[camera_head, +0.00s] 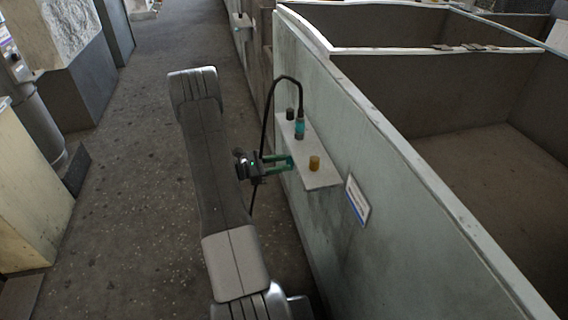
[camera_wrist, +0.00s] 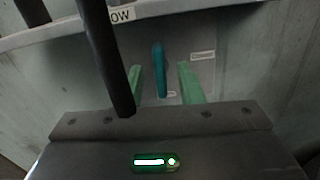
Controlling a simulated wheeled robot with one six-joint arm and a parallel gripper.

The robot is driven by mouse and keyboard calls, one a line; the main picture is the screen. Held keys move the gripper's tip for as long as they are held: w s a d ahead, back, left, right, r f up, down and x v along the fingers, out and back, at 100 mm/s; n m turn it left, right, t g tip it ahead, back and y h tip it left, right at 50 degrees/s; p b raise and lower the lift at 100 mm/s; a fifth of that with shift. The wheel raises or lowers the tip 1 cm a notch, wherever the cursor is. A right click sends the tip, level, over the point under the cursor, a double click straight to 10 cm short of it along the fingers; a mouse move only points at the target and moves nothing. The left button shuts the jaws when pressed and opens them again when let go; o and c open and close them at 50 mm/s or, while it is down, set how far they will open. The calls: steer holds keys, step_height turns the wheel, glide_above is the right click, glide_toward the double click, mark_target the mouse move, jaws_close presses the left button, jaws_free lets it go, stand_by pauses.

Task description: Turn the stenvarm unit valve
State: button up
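A teal upright handle (camera_wrist: 158,70) stands on a grey panel in the wrist view, with small white labels beside and below it. My gripper (camera_wrist: 161,82) has its two green fingers apart, one on each side of the handle's line of sight; I see no contact. In the head view my gripper (camera_head: 290,162) points at the front edge of a grey ledge (camera_head: 310,172) on the wall. A teal part (camera_head: 299,128) stands on that ledge. I cannot tell which fitting is the stenvarm unit valve, as no name is readable.
A sign (camera_head: 357,200) is on the wall (camera_head: 400,240). Open floor (camera_head: 130,180) lies left.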

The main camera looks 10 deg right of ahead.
steer(key=shift+d, duration=0.8)
steer(key=shift+c, duration=0.4)
jaws_close()
steer(key=shift+f+m+b, duration=0.15)
steer(key=shift+m+b, duration=0.25)
steer(key=shift+b, duration=0.1)
steer(key=m+b, duration=0.5)
steer(key=b, duration=0.2)
steer(key=m+b, duration=0.5)
steer(key=b, duration=0.2)
steer(key=m+b, duration=0.6)
steer(key=b, duration=0.1)
steer(key=shift+s+f, duration=0.3)
steer(key=shift+f, duration=0.05)
steer(key=shift+r+m, duration=0.1)
steer(key=shift+m, duration=0.2)
